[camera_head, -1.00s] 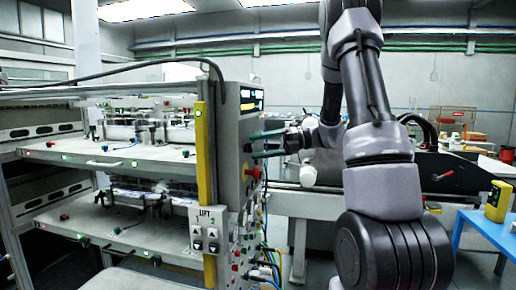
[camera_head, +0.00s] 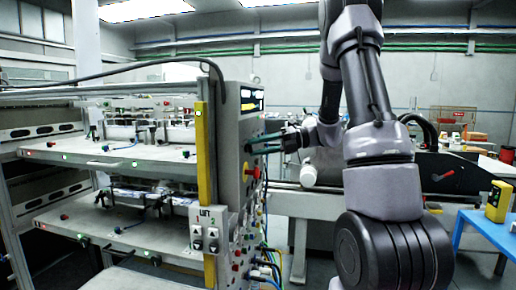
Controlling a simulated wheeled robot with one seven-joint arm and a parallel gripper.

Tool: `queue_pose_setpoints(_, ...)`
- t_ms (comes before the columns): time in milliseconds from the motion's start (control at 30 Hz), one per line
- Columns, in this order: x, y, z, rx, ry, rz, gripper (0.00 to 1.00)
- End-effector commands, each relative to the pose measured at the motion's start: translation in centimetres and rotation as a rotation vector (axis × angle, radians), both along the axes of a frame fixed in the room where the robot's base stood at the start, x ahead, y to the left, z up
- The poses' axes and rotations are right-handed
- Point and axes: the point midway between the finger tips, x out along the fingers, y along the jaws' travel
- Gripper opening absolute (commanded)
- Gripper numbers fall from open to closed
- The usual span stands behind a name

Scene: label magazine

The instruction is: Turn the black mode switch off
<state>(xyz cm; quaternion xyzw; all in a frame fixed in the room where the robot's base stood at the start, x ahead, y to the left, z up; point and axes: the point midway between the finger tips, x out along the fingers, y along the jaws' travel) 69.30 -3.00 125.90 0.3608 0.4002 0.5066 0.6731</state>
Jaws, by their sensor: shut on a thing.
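The black mode switch (camera_head: 248,148) is a small dark knob on the upper front of the grey control panel (camera_head: 229,170), above the red buttons. My gripper (camera_head: 257,143) reaches in from the right, level with the switch. Its teal fingers are drawn together at the panel face and shut on the switch. The fingers partly cover the switch, so the way it points cannot be told.
Red buttons (camera_head: 247,170) sit just below the gripper. Cables (camera_head: 270,245) hang from the lower panel. Lift switches (camera_head: 206,232) are on its left side. Shelves (camera_head: 110,150) stand left; a blue table (camera_head: 485,225) stands right.

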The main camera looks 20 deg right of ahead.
Motion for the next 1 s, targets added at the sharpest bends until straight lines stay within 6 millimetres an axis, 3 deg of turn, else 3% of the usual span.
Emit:
queue_pose_setpoints(600, -0.32, 0.11, 0.36, -0.247, -0.424, 0.0, 0.0)
queue_pose_setpoints(1000, -0.45, 0.19, 0.37, -0.346, -0.594, 0.0, 0.0)
